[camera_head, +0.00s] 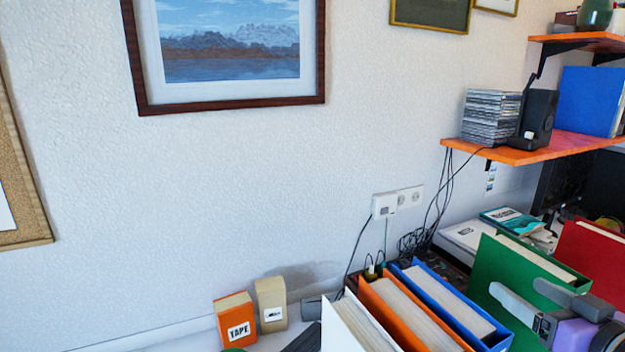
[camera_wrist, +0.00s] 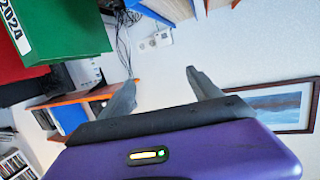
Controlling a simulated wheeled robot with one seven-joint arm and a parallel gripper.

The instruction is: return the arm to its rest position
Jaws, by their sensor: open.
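My gripper (camera_head: 527,302) shows at the lower right of the head view, in front of a green binder (camera_head: 500,272). Its two grey fingers are apart with nothing between them. In the wrist view my gripper (camera_wrist: 163,85) also has its fingers spread and empty, above its purple body. The rest of my arm is mostly outside the head view.
Binders in white, orange (camera_head: 405,315), blue (camera_head: 450,305), green and red (camera_head: 590,265) stand close around the gripper. An orange shelf (camera_head: 530,152) holds a stack of discs (camera_head: 490,116) and a black speaker (camera_head: 538,113). Open wall lies left, below a framed picture (camera_head: 140,60).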

